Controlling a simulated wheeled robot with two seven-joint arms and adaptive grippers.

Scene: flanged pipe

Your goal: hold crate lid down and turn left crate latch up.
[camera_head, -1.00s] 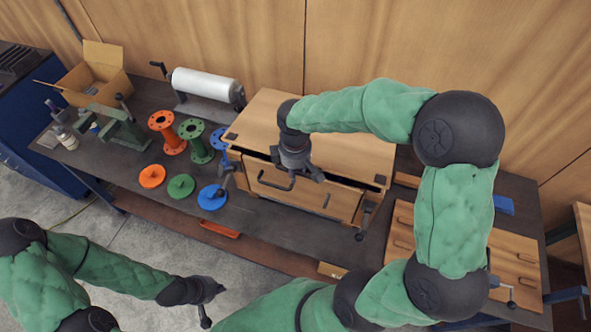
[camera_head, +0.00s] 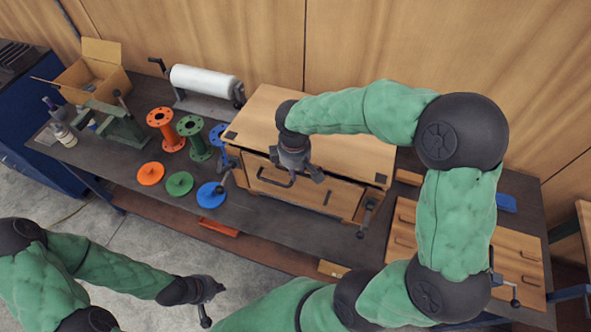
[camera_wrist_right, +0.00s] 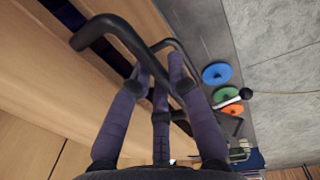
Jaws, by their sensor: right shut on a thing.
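The wooden crate (camera_head: 300,194) stands on the workbench with its flat lid (camera_head: 262,108) on top; a dark gap shows under the lid's front edge. My right gripper (camera_head: 300,172) is at the lid's front edge. In the right wrist view its fingers (camera_wrist_right: 162,78) are shut on a black bar handle (camera_wrist_right: 118,30), seemingly the lid's. A second black handle (camera_head: 270,180) is on the crate front. The left crate latch (camera_head: 226,180) is a lever with a dark knob, also in the wrist view (camera_wrist_right: 230,102). My left gripper (camera_head: 210,289) is away from the crate, over the floor; its jaws are unclear.
The right latch (camera_head: 366,217) is at the crate's right front corner. Orange (camera_head: 166,130), green (camera_head: 194,138) and blue flanged pipes stand left of the crate, with coloured discs (camera_head: 180,184) before them. A roll holder (camera_head: 205,82) stands behind. A wooden panel (camera_head: 513,250) lies right.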

